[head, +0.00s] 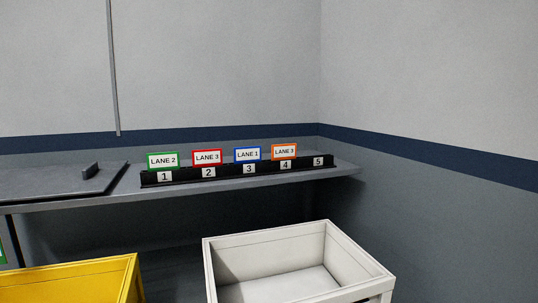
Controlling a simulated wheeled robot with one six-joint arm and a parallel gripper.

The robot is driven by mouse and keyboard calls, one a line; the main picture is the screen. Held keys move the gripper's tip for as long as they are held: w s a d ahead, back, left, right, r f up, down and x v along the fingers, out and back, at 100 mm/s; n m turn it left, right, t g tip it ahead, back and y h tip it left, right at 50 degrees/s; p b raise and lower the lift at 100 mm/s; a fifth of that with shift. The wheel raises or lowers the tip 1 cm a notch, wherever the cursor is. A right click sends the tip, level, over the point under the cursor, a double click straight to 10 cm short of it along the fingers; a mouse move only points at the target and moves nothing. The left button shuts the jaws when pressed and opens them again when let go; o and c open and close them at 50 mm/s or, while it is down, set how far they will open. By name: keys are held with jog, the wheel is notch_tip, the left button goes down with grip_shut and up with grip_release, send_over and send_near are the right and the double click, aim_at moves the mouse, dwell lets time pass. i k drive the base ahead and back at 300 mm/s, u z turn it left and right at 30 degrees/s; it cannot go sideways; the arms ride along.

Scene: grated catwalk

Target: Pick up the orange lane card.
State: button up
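The orange-bordered lane card (285,152) reads "LANE 3" and stands upright in the black numbered rack (229,174), at the place marked 4. The rack sits along the front of the grey shelf. To its left stand a blue-bordered "LANE 1" card (247,154) at 3, a red-bordered "LANE 3" card (207,157) at 2 and a green-bordered "LANE 2" card (162,160) at 1. The place marked 5, right of the orange card, holds no card. My gripper is not in view.
A white open crate (345,239) stands low in front of the shelf, and its visible floor is bare. A yellow crate (75,274) is at lower left. A dark flat panel with a small block (90,170) lies left of the rack. Walls close off the back and right.

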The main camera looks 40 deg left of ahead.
aim_at(286, 150)
jog(key=u, duration=0.7)
jog(key=i, duration=0.8)
jog(key=u, duration=0.8)
